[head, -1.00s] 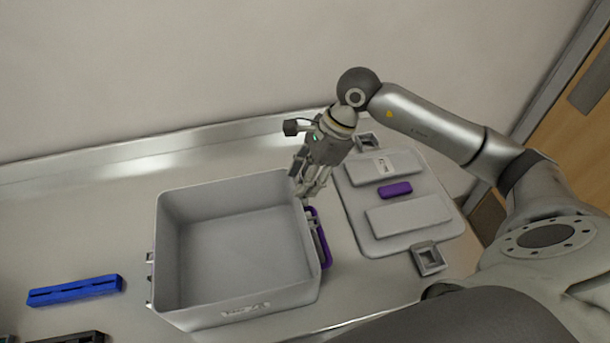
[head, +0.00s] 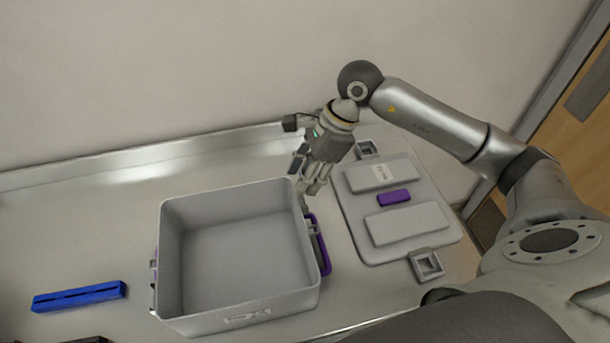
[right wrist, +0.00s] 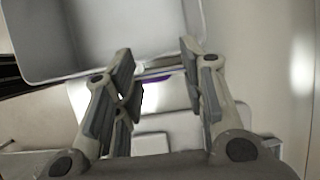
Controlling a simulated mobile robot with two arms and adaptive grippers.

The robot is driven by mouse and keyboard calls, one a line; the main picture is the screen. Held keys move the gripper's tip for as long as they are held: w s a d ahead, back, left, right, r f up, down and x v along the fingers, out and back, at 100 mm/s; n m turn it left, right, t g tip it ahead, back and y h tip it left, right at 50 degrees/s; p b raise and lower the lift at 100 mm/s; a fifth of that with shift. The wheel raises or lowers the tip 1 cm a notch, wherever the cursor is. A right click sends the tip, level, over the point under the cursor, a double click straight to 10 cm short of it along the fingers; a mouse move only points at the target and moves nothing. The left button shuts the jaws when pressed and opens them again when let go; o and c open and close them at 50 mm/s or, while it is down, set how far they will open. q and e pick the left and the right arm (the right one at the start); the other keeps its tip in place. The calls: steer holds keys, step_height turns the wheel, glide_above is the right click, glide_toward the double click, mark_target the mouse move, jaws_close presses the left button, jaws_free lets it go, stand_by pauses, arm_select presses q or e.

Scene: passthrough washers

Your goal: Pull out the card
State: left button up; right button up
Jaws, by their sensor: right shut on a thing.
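I cannot make out a card for certain. A small white label (head: 247,317) is on the front of an open, empty grey box (head: 180,262). My right gripper (head: 303,203) is at the box's right side, by the upper end of a purple handle (head: 323,258). In the right wrist view its fingers (right wrist: 158,60) reach the box wall, with a purple strip between them. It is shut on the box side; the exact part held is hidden. My left gripper is out of view.
A blue bar (head: 79,297) lies on the metal counter (head: 60,235) left of the box. A dark object is cut off at the bottom left edge. A wall stands behind the counter. The counter behind the box is clear.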

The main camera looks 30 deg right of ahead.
steer(key=shift+r+p, duration=0.85)
steer(key=shift+r, duration=1.05)
